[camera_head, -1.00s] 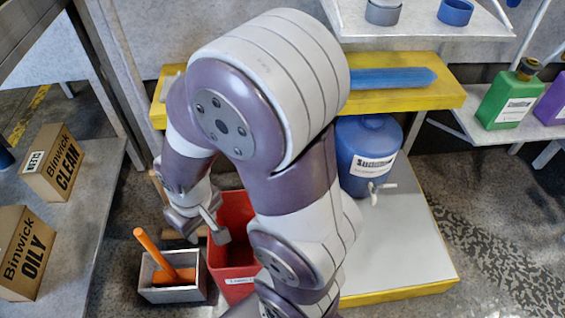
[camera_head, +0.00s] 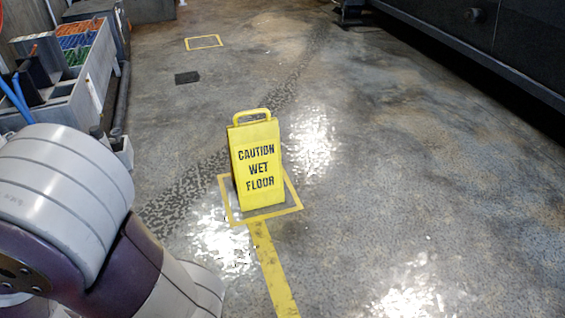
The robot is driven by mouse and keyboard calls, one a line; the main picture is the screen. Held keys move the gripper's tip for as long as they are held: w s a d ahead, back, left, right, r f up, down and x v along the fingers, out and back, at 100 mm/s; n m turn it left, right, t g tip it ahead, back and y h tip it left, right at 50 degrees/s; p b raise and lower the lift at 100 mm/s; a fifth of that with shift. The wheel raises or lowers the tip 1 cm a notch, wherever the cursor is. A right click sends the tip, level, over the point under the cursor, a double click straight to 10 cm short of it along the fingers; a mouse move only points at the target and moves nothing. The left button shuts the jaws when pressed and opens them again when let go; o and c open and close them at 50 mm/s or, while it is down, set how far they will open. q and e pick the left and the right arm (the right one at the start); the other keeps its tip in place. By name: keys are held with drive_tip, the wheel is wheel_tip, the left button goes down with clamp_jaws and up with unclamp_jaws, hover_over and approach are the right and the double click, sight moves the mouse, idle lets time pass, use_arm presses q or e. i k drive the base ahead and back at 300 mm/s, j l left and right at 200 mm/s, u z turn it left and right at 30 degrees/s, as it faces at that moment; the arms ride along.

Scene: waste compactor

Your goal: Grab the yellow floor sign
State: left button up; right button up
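The yellow floor sign (camera_head: 257,166) stands upright on the floor near the middle of the head view. It reads "CAUTION WET FLOOR" and has a loop handle (camera_head: 251,115) on top. It stands within a yellow square outline (camera_head: 281,211) painted on the floor. Part of my arm fills the lower left of the view, apart from the sign. Neither gripper shows.
A yellow floor stripe (camera_head: 272,272) runs from the square toward me. Grey bins with coloured items (camera_head: 77,42) stand at the upper left. A dark machine (camera_head: 485,40) lines the upper right. Wet, shiny patches (camera_head: 312,138) lie around the sign. The floor to the right is clear.

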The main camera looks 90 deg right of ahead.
sight(255, 161)
drive_tip(key=z, duration=2.75)
drive_tip(key=i+j+z, duration=0.2)
drive_tip(key=i+z, duration=0.2)
drive_tip(key=i, duration=0.25)
drive_tip(key=i+j+z, duration=0.35)
drive_tip(key=i, duration=0.25)
drive_tip(key=i+j+z, duration=0.4)
drive_tip(key=i+j, duration=0.1)
drive_tip(key=j, duration=0.05)
